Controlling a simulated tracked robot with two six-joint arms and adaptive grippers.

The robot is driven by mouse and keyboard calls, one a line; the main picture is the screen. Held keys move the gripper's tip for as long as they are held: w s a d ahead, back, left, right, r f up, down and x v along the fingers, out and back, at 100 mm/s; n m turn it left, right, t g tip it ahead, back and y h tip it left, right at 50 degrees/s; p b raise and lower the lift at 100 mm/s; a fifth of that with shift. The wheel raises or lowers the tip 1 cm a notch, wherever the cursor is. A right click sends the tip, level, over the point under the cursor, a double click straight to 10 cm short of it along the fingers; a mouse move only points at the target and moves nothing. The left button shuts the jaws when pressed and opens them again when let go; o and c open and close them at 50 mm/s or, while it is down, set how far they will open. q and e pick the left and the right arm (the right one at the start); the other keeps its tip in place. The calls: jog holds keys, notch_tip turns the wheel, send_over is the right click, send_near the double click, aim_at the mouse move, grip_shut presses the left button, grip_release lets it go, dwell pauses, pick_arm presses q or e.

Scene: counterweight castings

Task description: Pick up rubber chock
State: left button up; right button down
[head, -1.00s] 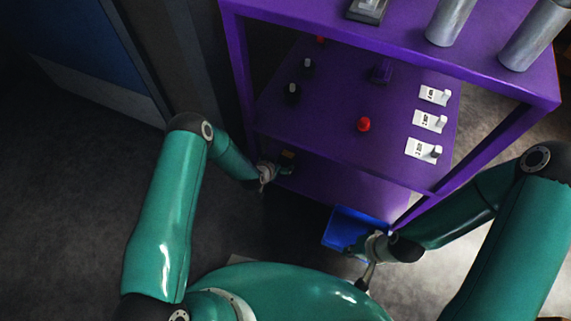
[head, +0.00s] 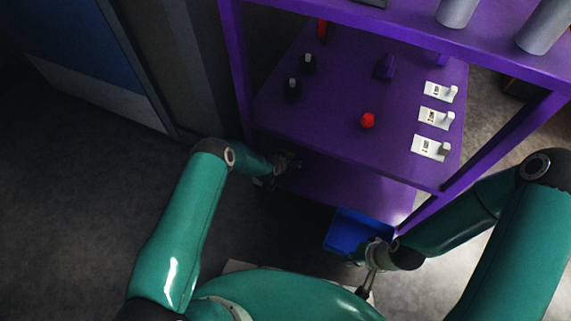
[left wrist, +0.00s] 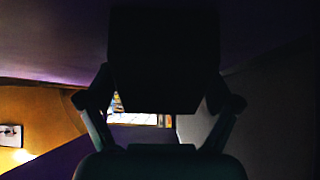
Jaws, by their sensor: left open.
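A dark, blocky shape, which looks like the rubber chock (left wrist: 165,60), fills the upper middle of the left wrist view. It is too dark to show surface detail. My left gripper (left wrist: 160,105) is open, with one finger on each side of the block's lower part; whether they touch it cannot be told. In the head view, my left gripper (head: 290,161) is at the left front edge of the lower purple shelf, small and dark there. The chock is not clearly visible in that view. My right gripper (head: 368,284) hangs low beside the blue bin, its jaw opening unclear.
The purple rack (head: 330,100) stands ahead, its middle shelf above my left gripper. A blue bin (head: 350,232) is below at right. Floor at left is clear.

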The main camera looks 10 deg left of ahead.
pick_arm(q)
jog(key=shift+c, duration=0.2)
jog(key=c, duration=1.3)
jog(key=shift+r, duration=0.1)
jog(key=shift+c, duration=0.6)
